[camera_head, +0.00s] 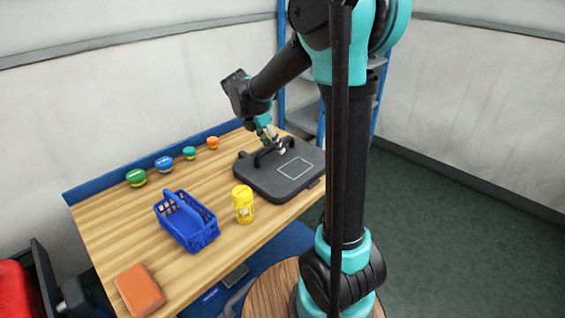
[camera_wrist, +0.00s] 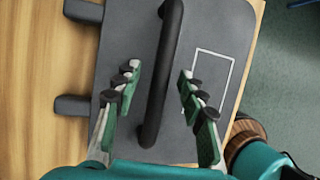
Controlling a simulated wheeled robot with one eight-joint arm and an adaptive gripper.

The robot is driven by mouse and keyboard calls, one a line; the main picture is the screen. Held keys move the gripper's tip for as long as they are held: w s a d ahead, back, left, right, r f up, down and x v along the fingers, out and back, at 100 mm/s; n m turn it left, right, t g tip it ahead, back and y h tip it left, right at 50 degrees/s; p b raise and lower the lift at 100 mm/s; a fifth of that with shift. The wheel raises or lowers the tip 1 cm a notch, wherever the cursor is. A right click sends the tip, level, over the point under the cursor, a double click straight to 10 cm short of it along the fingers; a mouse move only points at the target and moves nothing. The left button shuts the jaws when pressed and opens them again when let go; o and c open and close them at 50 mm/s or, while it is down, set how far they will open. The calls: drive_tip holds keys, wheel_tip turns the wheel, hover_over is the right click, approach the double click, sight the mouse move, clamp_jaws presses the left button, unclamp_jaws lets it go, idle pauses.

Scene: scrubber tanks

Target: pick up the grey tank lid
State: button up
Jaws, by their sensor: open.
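The grey tank lid (camera_head: 263,184) lies flat on the wooden table at its right end. It has a dark bar handle (camera_head: 266,153) on top and a white rectangle outline on its surface. In the wrist view the lid (camera_wrist: 206,28) fills the middle, with its handle (camera_wrist: 161,75) running up and down. My gripper (camera_head: 273,147) is over the lid at the handle. In the wrist view my gripper (camera_wrist: 160,82) is open, with one finger on each side of the handle and gaps between. Whether the fingertips reach down beside the handle is unclear.
A yellow container (camera_head: 243,204) and a blue basket (camera_head: 187,222) stand left of the lid. An orange-brown block (camera_head: 140,291) lies at the near left corner. Several small round pots, including a green one (camera_head: 136,177), line the back edge. Bare wood (camera_head: 110,232) lies at the left.

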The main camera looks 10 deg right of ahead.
drive_tip(key=shift+d+f, duration=0.25)
drive_tip(key=shift+f, duration=0.3)
drive_tip(key=shift+f, duration=0.1)
drive_tip(key=shift+c, duration=0.3)
clamp_jaws()
